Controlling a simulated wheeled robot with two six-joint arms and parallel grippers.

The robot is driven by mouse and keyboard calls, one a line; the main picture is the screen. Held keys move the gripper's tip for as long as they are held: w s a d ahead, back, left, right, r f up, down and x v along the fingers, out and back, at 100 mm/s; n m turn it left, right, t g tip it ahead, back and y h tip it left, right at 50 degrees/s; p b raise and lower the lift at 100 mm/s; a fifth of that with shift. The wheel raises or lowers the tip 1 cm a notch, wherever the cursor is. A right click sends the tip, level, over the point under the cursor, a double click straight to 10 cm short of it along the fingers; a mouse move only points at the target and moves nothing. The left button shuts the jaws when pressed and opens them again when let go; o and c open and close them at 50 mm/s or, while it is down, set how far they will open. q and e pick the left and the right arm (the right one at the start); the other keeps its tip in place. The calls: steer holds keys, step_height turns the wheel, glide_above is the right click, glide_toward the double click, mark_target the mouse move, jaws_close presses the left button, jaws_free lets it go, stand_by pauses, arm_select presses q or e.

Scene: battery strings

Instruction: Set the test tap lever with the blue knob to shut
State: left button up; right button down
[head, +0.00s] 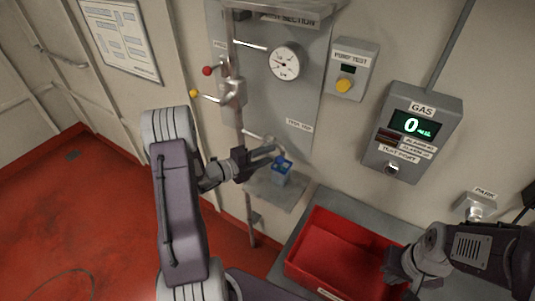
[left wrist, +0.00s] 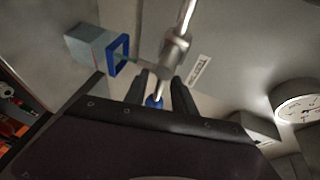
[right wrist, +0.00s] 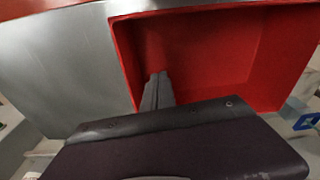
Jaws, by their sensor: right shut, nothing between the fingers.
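The test tap shows at the panel labelled as test tap, with its pale pipe (head: 255,135) above my left gripper (head: 277,152). In the left wrist view the metal tap body (left wrist: 174,52) carries a thin lever that ends in a blue knob (left wrist: 154,101). The knob sits between the two fingers of my left gripper (left wrist: 160,88), which look apart with a gap beside it. A grey container with a blue rim (head: 282,176) stands just below the fingers; it also shows in the left wrist view (left wrist: 92,48). My right gripper (right wrist: 158,78) is shut and empty above the red tray.
A red tray (head: 305,262) lies on the grey bench at the lower right. Levers with a red knob (head: 208,71) and a yellow knob (head: 193,93) stick out above my left arm. A gauge (head: 285,63), a pump test box (head: 350,70) and a gas display (head: 412,127) hang on the wall.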

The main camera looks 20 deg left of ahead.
arm_select(q)
steer(key=shift+w, duration=0.15)
jaws_close()
steer(key=shift+d, duration=0.1)
stand_by(1.3)
